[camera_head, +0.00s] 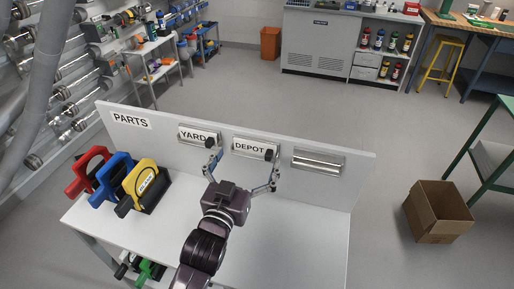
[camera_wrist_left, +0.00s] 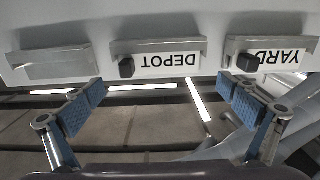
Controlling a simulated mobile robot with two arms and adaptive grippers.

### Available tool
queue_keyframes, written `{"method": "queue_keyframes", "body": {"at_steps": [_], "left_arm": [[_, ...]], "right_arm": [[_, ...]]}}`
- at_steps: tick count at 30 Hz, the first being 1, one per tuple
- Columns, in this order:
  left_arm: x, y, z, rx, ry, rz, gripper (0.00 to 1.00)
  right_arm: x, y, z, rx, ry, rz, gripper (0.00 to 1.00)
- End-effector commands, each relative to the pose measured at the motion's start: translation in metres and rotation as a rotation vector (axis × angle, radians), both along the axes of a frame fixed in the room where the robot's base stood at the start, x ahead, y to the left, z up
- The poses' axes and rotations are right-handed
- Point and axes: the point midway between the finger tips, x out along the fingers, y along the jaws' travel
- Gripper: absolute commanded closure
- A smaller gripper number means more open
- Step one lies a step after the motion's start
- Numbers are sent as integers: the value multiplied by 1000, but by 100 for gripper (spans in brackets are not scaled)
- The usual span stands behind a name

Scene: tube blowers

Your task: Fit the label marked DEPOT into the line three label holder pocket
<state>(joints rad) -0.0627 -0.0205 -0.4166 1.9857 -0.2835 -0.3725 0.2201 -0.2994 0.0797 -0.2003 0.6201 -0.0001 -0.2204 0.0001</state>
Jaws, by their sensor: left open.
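The DEPOT label (camera_head: 249,147) is a white plate with a dark knob at one end. It sits in the middle holder on the bench's upright panel, and shows upside down in the left wrist view (camera_wrist_left: 172,60). The holder right of it in the head view, an empty metal pocket (camera_head: 318,161), is at the left in the wrist view (camera_wrist_left: 50,64). The YARD label (camera_head: 193,136) sits in the left holder. My left gripper (camera_head: 246,168) is open and empty, its fingers spread below the DEPOT label, apart from it. My right gripper is not in view.
Red, blue and yellow-black tools (camera_head: 147,188) stand on the bench's left part. The white bench top (camera_head: 285,225) is clear on the right. A PARTS sign (camera_head: 131,120) is on the panel. A cardboard box (camera_head: 438,212) sits on the floor at right.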

Motion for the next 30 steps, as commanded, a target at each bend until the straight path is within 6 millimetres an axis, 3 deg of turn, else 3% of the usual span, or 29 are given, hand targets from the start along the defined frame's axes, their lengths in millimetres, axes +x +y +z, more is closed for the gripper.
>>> {"method": "queue_keyframes", "body": {"at_steps": [7,12,21,30], "left_arm": [[31,-10,12,0,1,1,0],[48,-16,8,1,3,1,0],[51,-17,6,1,2,1,0],[50,-16,6,1,3,1,33]], "right_arm": [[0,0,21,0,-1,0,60],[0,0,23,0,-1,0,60],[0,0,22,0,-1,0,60],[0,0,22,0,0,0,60]]}}
